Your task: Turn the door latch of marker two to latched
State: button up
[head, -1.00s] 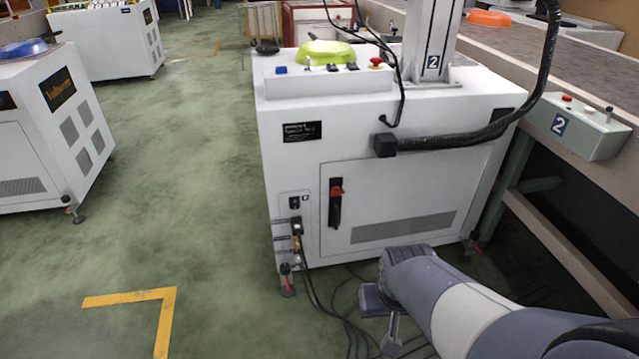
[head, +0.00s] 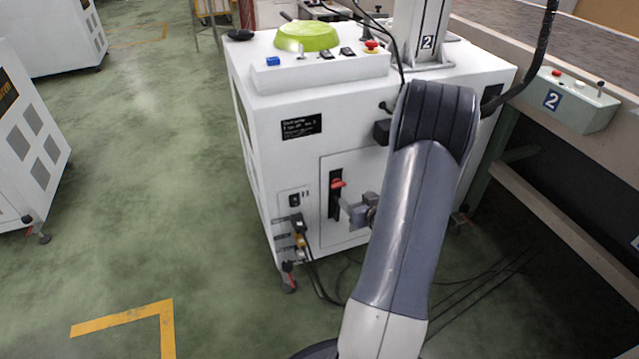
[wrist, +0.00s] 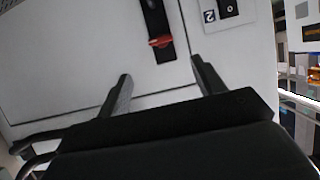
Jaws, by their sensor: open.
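Marker two is the white cabinet (head: 262,145) with a column labelled 2. Its front door (head: 334,232) carries a black latch plate (head: 334,206) with a red handle (head: 338,184). In the wrist view the red handle (wrist: 160,41) sticks out sideways across the black plate (wrist: 153,18), a little beyond the fingertips and between their lines. My gripper (head: 346,210) is just in front of the door, beside and slightly below the handle. In the wrist view my gripper (wrist: 160,78) has its fingers apart with nothing between them. My arm hides the door's right part.
A small socket panel (head: 294,200) with plugged cables sits left of the door. A green pan (head: 307,36) and buttons are on top. A conveyor with a control box (head: 572,101) stands at right. Cables lie on the floor below. The green floor at left is free.

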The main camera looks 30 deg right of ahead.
aim_at(339, 185)
jog(key=b+x, duration=0.3)
jog(key=x, duration=0.8)
jog(key=shift+a, duration=0.1)
jog(key=shift+r, duration=0.1)
jog(key=shift+c, duration=0.5)
jog(key=c, duration=0.9)
